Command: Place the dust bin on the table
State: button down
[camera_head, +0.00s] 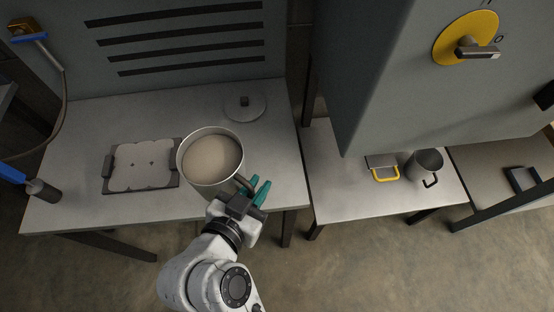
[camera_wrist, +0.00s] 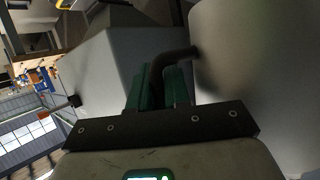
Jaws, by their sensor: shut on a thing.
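The dust bin (camera_head: 207,178) is a grey cylindrical container, open at the top, with pale beige material inside and a dark bent handle. It is upright in the head view, over the front of the left table (camera_head: 85,208). I cannot tell whether its base touches the tabletop. My gripper (camera_head: 256,189) is at its lower right, with teal fingers shut on the handle. In the wrist view the handle (camera_wrist: 172,57) runs between the fingers, and the smooth bin wall (camera_wrist: 245,70) fills the right side. The bin's base is hidden.
A dark-framed tray with a pale lobed plate (camera_head: 143,165) lies left of the bin. A round knobbed lid (camera_head: 245,108) lies behind it. A dark cylinder (camera_head: 43,190) is at the left edge. The right table holds a yellow-handled item (camera_head: 383,167) and a metal cup (camera_head: 426,163).

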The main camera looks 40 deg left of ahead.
jog(key=w+f, duration=0.2)
jog(key=w, duration=0.1)
jog(key=w+a+f, duration=0.1)
jog(key=w+f, duration=0.2)
jog(key=w, duration=0.1)
jog(key=w+a+f+b, duration=0.1)
jog(key=w+f, duration=0.2)
jog(key=w, duration=0.1)
jog(key=shift+w+f, duration=0.2)
jog(key=shift+w+a+f, duration=0.1)
jog(key=shift+w+f, duration=0.05)
jog(key=shift+f, duration=0.05)
notch_tip(320, 180, down, 3)
jog(key=shift+w+f+b, duration=0.1)
jog(key=shift+f+b, duration=0.05)
jog(key=shift+b, duration=0.3)
jog(key=c, duration=1.1)
grip_release()
jog(key=shift+f, duration=0.1)
